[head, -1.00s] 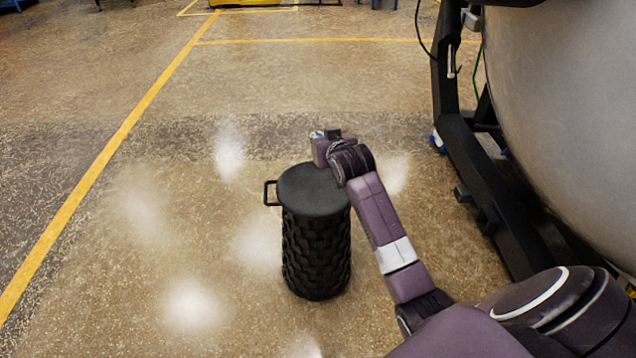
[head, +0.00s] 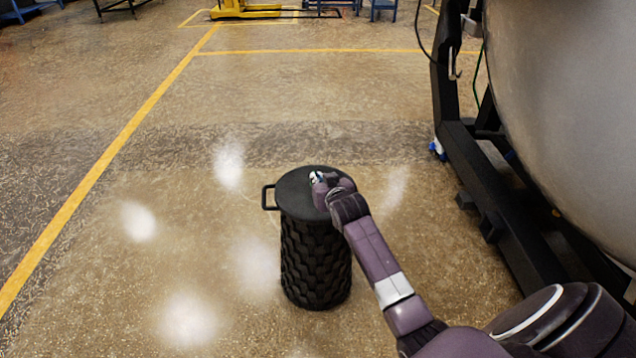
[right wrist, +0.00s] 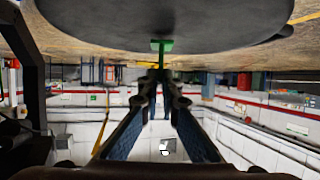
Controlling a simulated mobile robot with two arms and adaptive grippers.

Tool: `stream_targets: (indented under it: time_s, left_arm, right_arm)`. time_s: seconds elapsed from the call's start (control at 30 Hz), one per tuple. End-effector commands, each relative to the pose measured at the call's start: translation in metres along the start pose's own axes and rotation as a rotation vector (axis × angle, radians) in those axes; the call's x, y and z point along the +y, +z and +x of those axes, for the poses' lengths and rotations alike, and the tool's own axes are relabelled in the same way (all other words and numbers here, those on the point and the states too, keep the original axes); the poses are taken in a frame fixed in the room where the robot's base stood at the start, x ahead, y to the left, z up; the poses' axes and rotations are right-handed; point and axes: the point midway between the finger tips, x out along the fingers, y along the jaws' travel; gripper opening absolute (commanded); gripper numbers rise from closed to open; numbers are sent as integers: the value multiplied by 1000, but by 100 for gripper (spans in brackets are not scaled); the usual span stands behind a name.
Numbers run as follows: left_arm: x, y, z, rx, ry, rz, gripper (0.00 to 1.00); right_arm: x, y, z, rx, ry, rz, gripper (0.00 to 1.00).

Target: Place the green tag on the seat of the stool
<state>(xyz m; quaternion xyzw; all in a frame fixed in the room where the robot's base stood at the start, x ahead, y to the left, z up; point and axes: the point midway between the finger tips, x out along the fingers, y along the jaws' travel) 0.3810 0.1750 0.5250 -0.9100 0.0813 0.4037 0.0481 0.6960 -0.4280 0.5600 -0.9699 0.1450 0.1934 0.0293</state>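The stool is a black round drum with a woven-pattern side (head: 315,262), a flat dark seat (head: 293,190) and a side handle. My right gripper (head: 317,177) is over the seat in the head view. The right wrist view is upside down, with the seat (right wrist: 160,18) at the top. There my right gripper's fingers (right wrist: 160,76) close together on the small green tag (right wrist: 162,46). The tag overlaps the seat's edge in that picture; I cannot tell whether it touches. The tag is not discernible in the head view. My left gripper is out of view.
A large grey furnace vessel (head: 570,110) on a black frame (head: 500,200) stands at the right. Yellow floor lines (head: 110,150) run at the left and far side. A yellow lift (head: 245,10) is at the back. The floor around the stool is clear.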

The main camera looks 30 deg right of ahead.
Motion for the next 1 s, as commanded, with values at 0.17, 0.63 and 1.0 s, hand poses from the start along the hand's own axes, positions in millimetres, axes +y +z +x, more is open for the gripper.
stream_targets:
  time_s: [0.17, 0.63, 1.0]
  left_arm:
    - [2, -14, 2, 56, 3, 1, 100]
    - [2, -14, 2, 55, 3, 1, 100]
    - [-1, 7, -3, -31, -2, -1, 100]
  right_arm:
    - [0, 6, 2, 0, 0, 0, 0]
    - [0, 6, 2, 0, 0, 0, 22]
    - [0, 5, -8, 0, 0, 0, 22]
